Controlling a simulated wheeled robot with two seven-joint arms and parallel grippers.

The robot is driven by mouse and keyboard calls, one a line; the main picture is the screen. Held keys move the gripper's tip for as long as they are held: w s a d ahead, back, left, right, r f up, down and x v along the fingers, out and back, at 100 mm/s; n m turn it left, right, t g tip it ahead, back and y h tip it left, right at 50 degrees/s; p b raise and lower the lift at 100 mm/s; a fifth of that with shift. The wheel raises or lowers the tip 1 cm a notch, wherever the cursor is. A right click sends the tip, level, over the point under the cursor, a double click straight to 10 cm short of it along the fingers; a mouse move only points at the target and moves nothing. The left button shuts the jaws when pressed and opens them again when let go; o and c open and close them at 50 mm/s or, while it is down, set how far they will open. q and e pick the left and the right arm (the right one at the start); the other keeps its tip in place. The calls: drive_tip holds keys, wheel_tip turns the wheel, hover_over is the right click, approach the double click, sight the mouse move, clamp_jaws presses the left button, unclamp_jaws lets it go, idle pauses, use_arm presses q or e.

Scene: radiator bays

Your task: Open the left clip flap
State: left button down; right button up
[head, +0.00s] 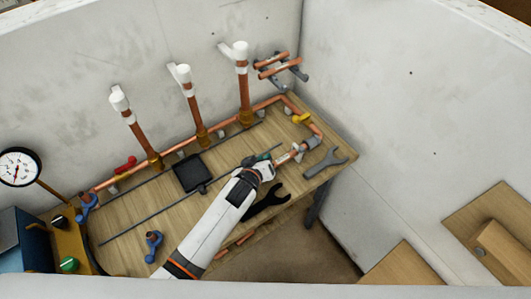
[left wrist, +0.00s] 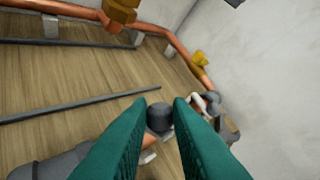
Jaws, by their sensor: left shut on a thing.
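My left gripper (head: 277,158) reaches over the right part of the wooden bench. In the left wrist view its two teal fingers (left wrist: 160,112) are closed around a small dark grey rounded piece (left wrist: 160,118). I cannot tell for sure whether this piece is the left clip flap. Just beyond the fingertips is a short copper pipe (head: 284,159) with white and grey fittings; the fingers partly hide this area in the wrist view. A grey coupling (head: 310,143) sits at the pipe's right end. My right gripper is not in view.
Three upright copper pipes with white caps (head: 240,50) stand along the back wall. A yellow valve handle (head: 301,119) is on the right pipe run. A black tray (head: 187,173) lies left of the gripper.

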use_arm(q)
drive_tip(key=shift+w+a+r+n+g+p, duration=0.4)
drive_tip(key=shift+w+r+n+g+p, duration=0.15)
drive_tip(key=shift+p, duration=0.5)
drive_tip(key=shift+w+a+f+n+g+h, duration=0.15)
drive_tip(key=shift+w+a+n+g+h, duration=0.15)
drive_tip(key=shift+w+n+g+h, duration=0.35)
drive_tip(key=shift+w+a+f+n+g+h, duration=0.15)
drive_tip(key=shift+a+n+g+h, duration=0.2)
drive_tip(key=shift+g, duration=0.55)
drive_tip(key=shift+w+a+f+n+g+h, duration=0.1)
drive_tip(key=shift+w+a+n+g+h, duration=0.25)
drive_tip(key=shift+g+h, duration=0.35)
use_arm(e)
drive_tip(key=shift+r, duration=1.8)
use_arm(q)
drive_tip(key=shift+w, duration=0.1)
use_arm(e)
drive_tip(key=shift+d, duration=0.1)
use_arm(q)
drive_tip(key=c, duration=1.3)
unclamp_jaws()
drive_tip(key=shift+d, duration=0.1)
